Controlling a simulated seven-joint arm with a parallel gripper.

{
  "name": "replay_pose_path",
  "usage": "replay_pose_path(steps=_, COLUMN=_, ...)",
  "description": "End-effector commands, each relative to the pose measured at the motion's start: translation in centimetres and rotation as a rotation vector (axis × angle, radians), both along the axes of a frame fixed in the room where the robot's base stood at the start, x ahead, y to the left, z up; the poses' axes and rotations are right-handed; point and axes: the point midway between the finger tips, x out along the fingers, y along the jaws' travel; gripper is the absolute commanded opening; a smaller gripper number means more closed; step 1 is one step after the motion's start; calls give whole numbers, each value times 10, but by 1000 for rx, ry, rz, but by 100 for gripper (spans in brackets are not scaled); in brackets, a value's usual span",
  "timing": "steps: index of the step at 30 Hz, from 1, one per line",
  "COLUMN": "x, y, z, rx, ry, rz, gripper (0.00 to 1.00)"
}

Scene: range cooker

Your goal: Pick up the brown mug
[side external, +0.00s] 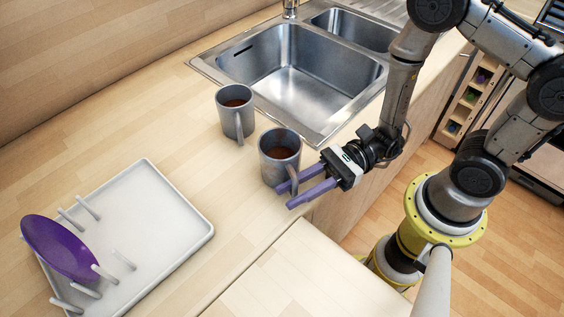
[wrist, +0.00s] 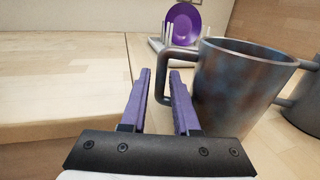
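Two grey mugs stand upright on the wooden counter, both brown inside in the side view. The nearer mug (side external: 273,174) is beside my gripper (side external: 283,197). In the wrist view this mug (wrist: 237,88) looks grey with brownish mottling, and its handle points left. The farther mug (side external: 233,124) stands up and left of it, closer to the sink; part of it shows at the right edge of the wrist view (wrist: 301,107). My gripper's purple fingers (wrist: 160,75) are open, with the near mug's handle showing between and behind them. Whether they touch it I cannot tell.
A steel sink (side external: 285,85) lies behind the mugs. A white dish rack (side external: 165,215) with a purple plate (side external: 58,247) stands at the left; the plate also shows in the wrist view (wrist: 184,24). Counter between rack and mugs is clear.

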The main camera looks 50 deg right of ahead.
Motion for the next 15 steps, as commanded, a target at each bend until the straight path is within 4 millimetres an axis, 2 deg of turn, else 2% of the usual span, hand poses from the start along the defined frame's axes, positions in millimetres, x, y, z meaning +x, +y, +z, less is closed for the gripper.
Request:
replay_pose_path(steps=9, x=1, y=2, z=0, rx=1, ry=0, rz=-1, gripper=29)
replay_pose_path(steps=14, x=1, y=2, z=0, rx=1, ry=0, rz=-1, gripper=0)
replay_pose_path(steps=15, x=1, y=2, z=0, rx=1, ry=0, rz=-1, gripper=0)
